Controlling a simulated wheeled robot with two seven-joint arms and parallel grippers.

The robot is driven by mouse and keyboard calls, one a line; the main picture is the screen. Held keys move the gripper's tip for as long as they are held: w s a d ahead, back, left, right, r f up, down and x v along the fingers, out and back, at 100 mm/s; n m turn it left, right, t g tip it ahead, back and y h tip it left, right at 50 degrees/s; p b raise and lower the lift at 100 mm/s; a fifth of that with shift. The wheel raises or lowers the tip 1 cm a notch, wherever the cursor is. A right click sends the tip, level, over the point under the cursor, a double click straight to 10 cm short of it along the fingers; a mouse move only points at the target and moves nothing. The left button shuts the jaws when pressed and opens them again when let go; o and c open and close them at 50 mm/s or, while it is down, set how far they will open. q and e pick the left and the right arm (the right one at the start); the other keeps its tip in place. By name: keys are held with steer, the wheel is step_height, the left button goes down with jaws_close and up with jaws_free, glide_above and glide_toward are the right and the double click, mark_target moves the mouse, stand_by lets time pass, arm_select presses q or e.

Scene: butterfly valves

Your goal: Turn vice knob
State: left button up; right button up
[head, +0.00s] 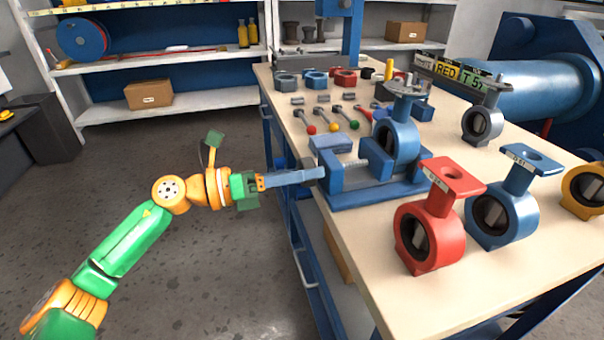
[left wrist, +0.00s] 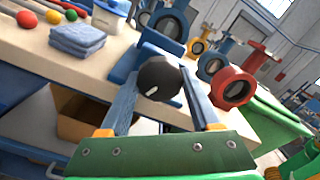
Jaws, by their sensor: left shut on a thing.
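The blue vice (head: 345,198) is at the left edge of the workbench, with a blue butterfly valve (head: 397,140) standing in it. The vice knob (left wrist: 158,78) is round and black with a white mark, at the near end of the vice in the left wrist view. My left gripper (head: 318,174) reaches in from the left at the bench edge, and its blue fingers hide the knob in the head view. In the left wrist view its fingers lie on both sides of the knob, shut on it. My right gripper is not in view.
A red valve (head: 430,228), a blue valve (head: 502,212) and a yellow valve (head: 588,187) stand on the workbench (head: 465,290) right of the vice. A folded blue cloth (left wrist: 77,38) lies beside the vice. The floor left of the bench is clear.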

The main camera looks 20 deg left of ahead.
arm_select(q)
steer(key=shift+f, duration=0.1)
steer(key=o, duration=1.4)
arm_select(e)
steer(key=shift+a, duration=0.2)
arm_select(q)
steer(key=b+v, duration=0.2)
steer(key=v, duration=0.5)
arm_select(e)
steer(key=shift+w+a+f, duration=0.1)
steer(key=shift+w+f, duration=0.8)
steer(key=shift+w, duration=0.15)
